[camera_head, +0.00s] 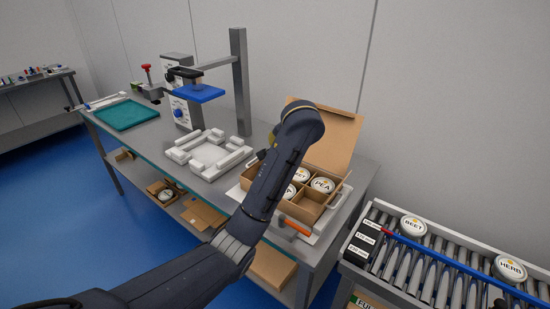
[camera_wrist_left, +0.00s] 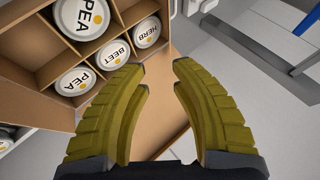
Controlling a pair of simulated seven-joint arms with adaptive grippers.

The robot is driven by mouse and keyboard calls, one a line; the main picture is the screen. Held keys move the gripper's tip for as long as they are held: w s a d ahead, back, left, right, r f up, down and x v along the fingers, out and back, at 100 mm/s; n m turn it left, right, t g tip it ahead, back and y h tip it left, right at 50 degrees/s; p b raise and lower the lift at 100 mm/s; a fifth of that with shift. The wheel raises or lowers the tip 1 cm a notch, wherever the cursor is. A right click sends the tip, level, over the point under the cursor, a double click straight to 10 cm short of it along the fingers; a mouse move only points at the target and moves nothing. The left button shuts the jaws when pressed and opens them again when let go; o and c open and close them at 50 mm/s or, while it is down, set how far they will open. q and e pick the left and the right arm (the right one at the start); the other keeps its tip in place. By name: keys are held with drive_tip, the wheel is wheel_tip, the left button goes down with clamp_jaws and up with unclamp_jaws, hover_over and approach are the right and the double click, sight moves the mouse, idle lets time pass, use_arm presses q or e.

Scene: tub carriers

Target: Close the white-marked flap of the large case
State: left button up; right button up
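The large cardboard case (camera_head: 305,212) stands at the right end of the table, with labelled tubs in its compartments. A tall flap (camera_head: 325,135) stands open at its back; I see no white mark on it. My left arm crosses in front of the case and hides its left part and the left gripper in the head view. In the left wrist view my left gripper (camera_wrist_left: 163,75) is open and empty, its yellow-green fingers apart over a brown flap (camera_wrist_left: 165,118) beside the case (camera_wrist_left: 28,52). I cannot tell whether they touch it. My right gripper is not in view.
A white foam frame (camera_head: 208,152) lies left of the case, below a grey post (camera_head: 241,85) with a blue plate (camera_head: 199,93). A teal tray (camera_head: 125,115) is farther left. A roller conveyor (camera_head: 440,265) with tubs stands at the right.

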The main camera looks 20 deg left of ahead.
use_arm(q)
drive_tip(key=shift+y, duration=0.6)
drive_tip(key=x, duration=0.5)
drive_tip(key=s+a+x, duration=0.1)
drive_tip(key=x, duration=0.5)
drive_tip(key=a+x, duration=0.1)
drive_tip(key=x, duration=0.5)
drive_tip(key=shift+s+f, duration=0.2)
clamp_jaws()
